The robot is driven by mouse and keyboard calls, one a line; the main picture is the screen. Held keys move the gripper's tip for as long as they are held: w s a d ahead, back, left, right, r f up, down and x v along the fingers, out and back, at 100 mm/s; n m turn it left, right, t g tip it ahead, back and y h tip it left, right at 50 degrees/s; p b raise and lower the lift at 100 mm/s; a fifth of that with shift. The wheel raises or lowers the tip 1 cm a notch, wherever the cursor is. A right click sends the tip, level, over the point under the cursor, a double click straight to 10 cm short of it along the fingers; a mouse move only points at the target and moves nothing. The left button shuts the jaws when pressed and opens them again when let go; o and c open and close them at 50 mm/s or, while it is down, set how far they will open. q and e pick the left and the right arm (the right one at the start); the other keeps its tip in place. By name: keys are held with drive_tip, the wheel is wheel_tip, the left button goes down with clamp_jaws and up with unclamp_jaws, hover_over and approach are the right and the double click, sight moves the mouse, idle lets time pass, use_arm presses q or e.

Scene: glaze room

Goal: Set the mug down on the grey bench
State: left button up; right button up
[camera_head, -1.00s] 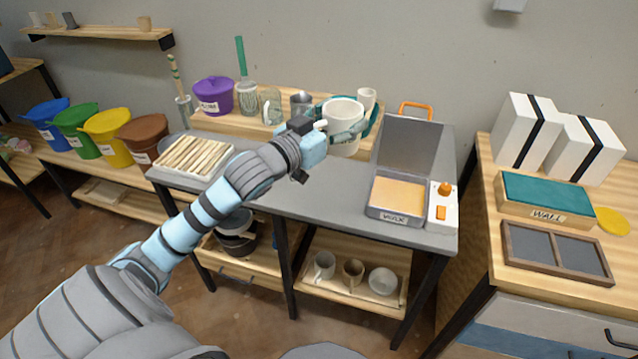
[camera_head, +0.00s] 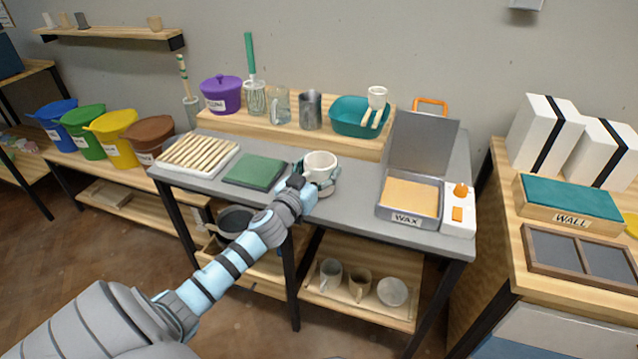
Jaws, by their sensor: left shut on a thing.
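The cream mug (camera_head: 320,161) is upright in the middle of the view, over the grey bench (camera_head: 345,212). My left gripper (camera_head: 316,183) is shut on the mug from the near side, and its wrist and fingers hide part of the mug's lower wall. The mug is low over the bench top, but I cannot tell whether its base touches the surface. My right gripper is not in view.
A green pad (camera_head: 255,171) and a slatted tray (camera_head: 198,153) lie left of the mug. The open wax box (camera_head: 408,212) stands to its right. Behind is a wooden riser (camera_head: 235,126) bearing a teal basin (camera_head: 350,118), jars and a purple pot (camera_head: 222,96).

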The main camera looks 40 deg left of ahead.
use_arm(q)
wheel_tip(320, 180, down, 2)
drive_tip(key=shift+f+b, duration=0.1)
drive_tip(key=shift+b, duration=0.25)
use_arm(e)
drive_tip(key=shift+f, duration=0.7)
use_arm(q)
drive_tip(key=shift+f, duration=0.15)
drive_tip(key=o, duration=1.5)
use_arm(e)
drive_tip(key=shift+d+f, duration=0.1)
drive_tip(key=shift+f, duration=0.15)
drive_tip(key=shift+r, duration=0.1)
